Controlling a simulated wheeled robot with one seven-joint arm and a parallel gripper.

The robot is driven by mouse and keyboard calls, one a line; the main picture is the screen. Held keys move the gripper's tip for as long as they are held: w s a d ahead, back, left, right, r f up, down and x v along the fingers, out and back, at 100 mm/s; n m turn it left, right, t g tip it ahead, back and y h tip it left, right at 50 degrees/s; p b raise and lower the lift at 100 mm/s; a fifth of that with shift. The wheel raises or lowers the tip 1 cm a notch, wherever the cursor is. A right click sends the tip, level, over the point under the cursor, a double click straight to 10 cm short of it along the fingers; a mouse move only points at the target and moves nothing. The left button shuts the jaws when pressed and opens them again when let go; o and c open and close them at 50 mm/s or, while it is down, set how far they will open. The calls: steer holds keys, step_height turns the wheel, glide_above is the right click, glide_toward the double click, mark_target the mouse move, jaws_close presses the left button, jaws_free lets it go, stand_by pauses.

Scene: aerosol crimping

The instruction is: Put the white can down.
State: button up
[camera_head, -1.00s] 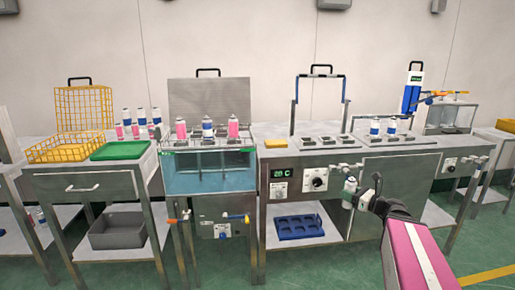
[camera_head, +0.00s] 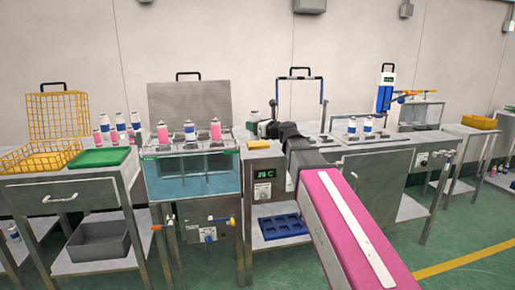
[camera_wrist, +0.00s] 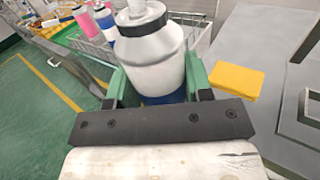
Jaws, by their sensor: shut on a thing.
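The white can (camera_wrist: 157,62) is upright between the green fingers of my gripper (camera_wrist: 160,88) in the wrist view. In the head view, my gripper (camera_head: 262,129) is above the back left of the middle bench, right of the water bath. The can (camera_head: 254,117) shows only small there, partly hidden by my gripper. I cannot tell how far its base is from any surface.
A yellow block (camera_head: 258,145) lies on the bench close to my gripper; the wrist view shows it to the right (camera_wrist: 223,80). The water bath (camera_head: 195,172) has a wire rack with several pink and blue cans. A tall frame (camera_head: 322,95) stands behind my arm.

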steer(key=shift+w+a+r, duration=0.1)
steer(key=shift+w+a, duration=0.05)
steer(key=shift+w, duration=0.2)
steer(key=shift+w+d+f, duration=0.45)
steer(key=shift+w+f, duration=1.35)
steer(key=shift+w+d+f, duration=0.4)
steer(key=shift+w+f, duration=1.35)
steer(key=shift+f, duration=0.05)
steer(key=shift+w+d+f, duration=0.45)
steer(key=shift+w+f, duration=1.35)
steer(key=shift+f, duration=0.1)
steer(key=o, duration=1)
steer(key=v, duration=1.2)
